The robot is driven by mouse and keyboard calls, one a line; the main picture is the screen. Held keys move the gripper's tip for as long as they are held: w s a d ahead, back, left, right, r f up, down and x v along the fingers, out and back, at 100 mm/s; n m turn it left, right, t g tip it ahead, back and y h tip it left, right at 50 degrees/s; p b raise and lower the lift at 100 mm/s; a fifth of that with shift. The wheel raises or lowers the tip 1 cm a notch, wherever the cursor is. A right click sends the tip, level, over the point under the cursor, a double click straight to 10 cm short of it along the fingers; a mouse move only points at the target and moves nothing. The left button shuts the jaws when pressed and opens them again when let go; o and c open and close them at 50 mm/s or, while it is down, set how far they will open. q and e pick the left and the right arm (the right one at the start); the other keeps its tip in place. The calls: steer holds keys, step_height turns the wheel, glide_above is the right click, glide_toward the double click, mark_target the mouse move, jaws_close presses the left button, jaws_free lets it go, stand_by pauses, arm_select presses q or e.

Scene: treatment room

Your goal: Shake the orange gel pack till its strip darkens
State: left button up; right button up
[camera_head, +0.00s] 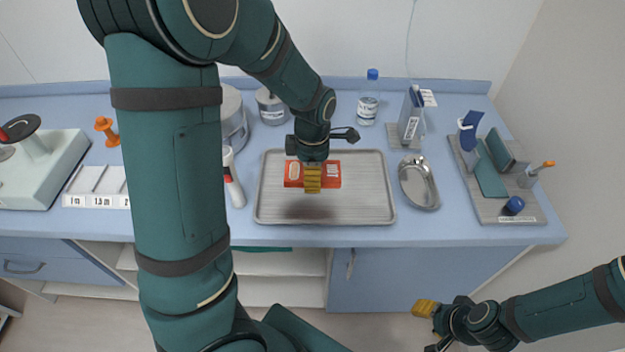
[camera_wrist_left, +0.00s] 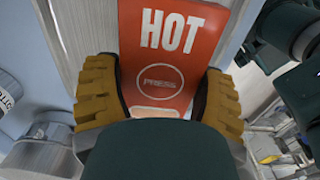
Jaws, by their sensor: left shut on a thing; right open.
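The orange-red gel pack (camera_head: 330,180) is held level over the metal tray (camera_head: 350,210), with a shadow on the tray below it. In the left wrist view the pack (camera_wrist_left: 172,58) shows the word HOT and a circle marked PRESS. A pale peach patch, perhaps the strip, shows at its lower edge, partly hidden by my gripper. My left gripper (camera_head: 312,179) is shut on the pack, its yellow fingers (camera_wrist_left: 158,95) on either side. My right gripper (camera_head: 425,308) is open and empty, low in front of the counter at lower right.
Right of the tray lie a kidney dish (camera_head: 419,183) and a stand with cuff parts (camera_head: 512,207). A blue-capped bottle (camera_head: 368,102) and a grey device (camera_head: 410,115) stand behind.

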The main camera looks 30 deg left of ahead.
arm_select(q)
step_height(320, 180, up, 4)
steer(key=shift+r+p, duration=0.2)
steer(key=shift+p, duration=0.7)
step_height(320, 180, up, 4)
steer(key=p, duration=0.4)
steer(key=shift+f, duration=0.1)
steer(key=shift+f, duration=0.1)
